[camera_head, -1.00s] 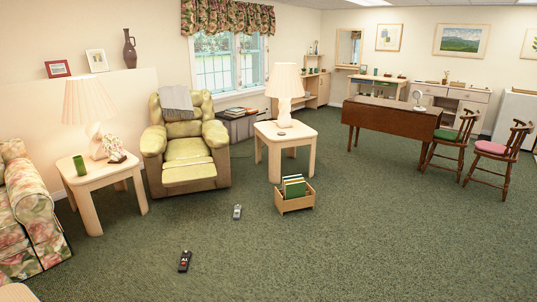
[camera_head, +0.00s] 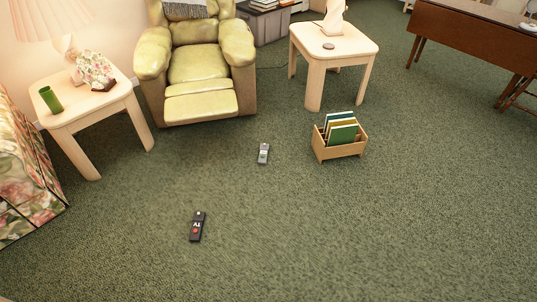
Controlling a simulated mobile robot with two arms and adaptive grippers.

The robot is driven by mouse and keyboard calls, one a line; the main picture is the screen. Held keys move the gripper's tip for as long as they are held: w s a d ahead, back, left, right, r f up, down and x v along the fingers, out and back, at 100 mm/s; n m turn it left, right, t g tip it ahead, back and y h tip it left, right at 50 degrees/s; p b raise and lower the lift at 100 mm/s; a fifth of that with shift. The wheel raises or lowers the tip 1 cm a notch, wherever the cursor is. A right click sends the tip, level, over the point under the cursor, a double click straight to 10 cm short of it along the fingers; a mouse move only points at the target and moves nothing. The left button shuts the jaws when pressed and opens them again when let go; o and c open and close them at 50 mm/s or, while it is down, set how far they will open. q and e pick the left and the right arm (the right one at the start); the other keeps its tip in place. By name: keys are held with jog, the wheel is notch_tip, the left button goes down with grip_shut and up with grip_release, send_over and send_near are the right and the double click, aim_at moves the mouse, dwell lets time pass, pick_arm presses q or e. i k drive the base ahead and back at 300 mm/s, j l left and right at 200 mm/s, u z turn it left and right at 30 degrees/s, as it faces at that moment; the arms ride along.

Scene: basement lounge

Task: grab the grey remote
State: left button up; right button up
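The grey remote (camera_head: 263,154) lies on the green carpet, in front of the green armchair and left of a wooden box of folders. A black remote (camera_head: 198,226) with a red button and white marking lies nearer to me on the carpet, lower left of the grey one. Neither of my grippers shows in the head view.
The green armchair (camera_head: 200,65) stands behind the remotes. The wooden folder box (camera_head: 340,152) is right of the grey remote. Side tables stand at left (camera_head: 80,115) and upper right (camera_head: 314,62). A floral sofa (camera_head: 22,175) is at left. The front and right carpet is clear.

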aim_at(262, 161)
jog(key=i+j, duration=0.35)
jog(key=i+l+u, duration=0.1)
jog(key=i+u, duration=0.25)
jog(key=i+l+u, duration=0.1)
jog(key=u, duration=0.2)
jog(key=i+l+u, duration=0.2)
jog(key=u, duration=0.15)
